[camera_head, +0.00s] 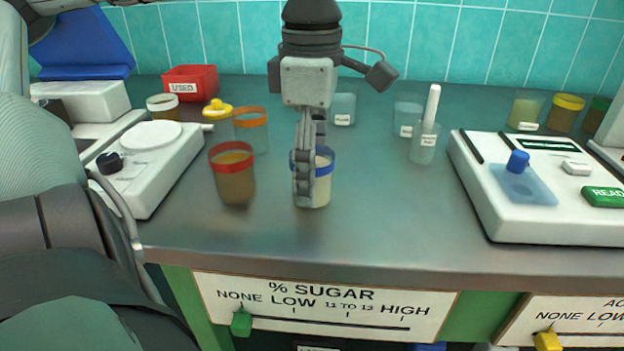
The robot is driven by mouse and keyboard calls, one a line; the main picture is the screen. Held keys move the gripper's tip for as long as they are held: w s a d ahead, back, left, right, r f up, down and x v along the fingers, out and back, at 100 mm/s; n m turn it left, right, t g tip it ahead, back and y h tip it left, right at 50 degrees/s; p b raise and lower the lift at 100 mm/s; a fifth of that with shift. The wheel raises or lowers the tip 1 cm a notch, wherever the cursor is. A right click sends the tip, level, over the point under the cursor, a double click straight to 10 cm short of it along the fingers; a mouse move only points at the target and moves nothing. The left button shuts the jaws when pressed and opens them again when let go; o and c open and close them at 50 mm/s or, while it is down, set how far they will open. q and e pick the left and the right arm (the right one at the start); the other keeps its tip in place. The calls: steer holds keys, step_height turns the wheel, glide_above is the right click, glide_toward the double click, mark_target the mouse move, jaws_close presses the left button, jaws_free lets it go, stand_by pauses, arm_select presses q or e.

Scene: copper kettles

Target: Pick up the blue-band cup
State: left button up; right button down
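The blue-band cup (324,186) stands upright on the grey counter, a clear cup with pale contents and a blue band near its rim. My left gripper (308,170) points straight down at it from above. One finger hangs in front of the cup's left side and hides part of it. The other finger is mostly hidden behind, near the rim. I cannot tell whether the fingers press on the cup. My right gripper is not in view.
A red-band cup (233,182) stands close on the left, with an orange-band cup (252,135) behind it. A white scale (160,170) is at left. A white reader (560,215) is at right. The counter in front (350,240) is clear.

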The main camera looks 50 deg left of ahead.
arm_select(q)
steer(key=c, duration=1.2)
steer(key=shift+r, duration=0.1)
